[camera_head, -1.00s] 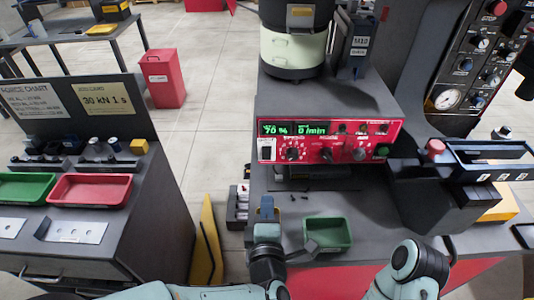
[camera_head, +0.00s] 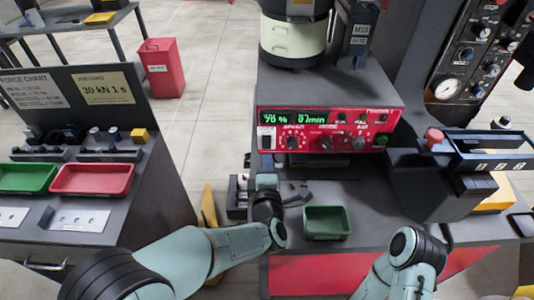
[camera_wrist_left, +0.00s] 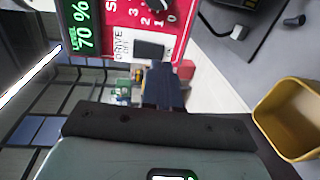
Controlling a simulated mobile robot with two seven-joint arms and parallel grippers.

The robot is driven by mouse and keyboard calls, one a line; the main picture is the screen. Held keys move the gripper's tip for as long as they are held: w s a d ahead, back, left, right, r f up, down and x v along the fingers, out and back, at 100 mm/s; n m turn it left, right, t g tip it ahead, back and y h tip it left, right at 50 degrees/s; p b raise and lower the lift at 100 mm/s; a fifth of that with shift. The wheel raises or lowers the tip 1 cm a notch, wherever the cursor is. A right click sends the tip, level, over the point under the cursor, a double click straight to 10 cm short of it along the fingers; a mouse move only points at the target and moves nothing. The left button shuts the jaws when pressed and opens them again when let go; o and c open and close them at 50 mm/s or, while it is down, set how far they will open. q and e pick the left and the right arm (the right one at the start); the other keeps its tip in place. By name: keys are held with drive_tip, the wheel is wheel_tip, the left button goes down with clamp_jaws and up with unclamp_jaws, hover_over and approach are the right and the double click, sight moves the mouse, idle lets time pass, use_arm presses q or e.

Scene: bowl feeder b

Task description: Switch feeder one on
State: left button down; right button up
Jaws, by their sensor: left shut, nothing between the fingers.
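The feeder's red control panel (camera_head: 318,146) faces me on the bench, with a lit green display (camera_head: 283,117) reading 70 % and apparently 0/min. Its drive switch (camera_head: 267,138) is at the panel's left end. In the left wrist view the dark rocker of the drive switch (camera_wrist_left: 150,50) sits on a white plate labelled DRIVE. My left gripper (camera_head: 266,162) is just below that switch. In the wrist view its shut, empty fingertips (camera_wrist_left: 161,68) point at the rocker, very close; I cannot tell whether they touch. My right gripper is out of view.
A green tray (camera_head: 327,236) stands on the bench in front of the panel, and small dark parts lie left of it. The feeder bowl (camera_head: 293,40) is above the panel. A yellow bin (camera_wrist_left: 290,120) shows in the wrist view. A frame with a red button (camera_head: 434,135) is at right.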

sight(267, 148)
use_arm(q)
drive_tip(key=shift+w+f, duration=0.15)
drive_tip(key=shift+w, duration=0.85)
drive_tip(key=shift+w+f, duration=0.1)
drive_tip(key=shift+w, duration=0.85)
drive_tip(key=shift+w+f+b, duration=0.1)
drive_tip(key=shift+f+b, duration=0.1)
drive_tip(key=shift+b, duration=0.5)
drive_tip(key=shift+r, duration=0.2)
drive_tip(key=shift+f, duration=0.15)
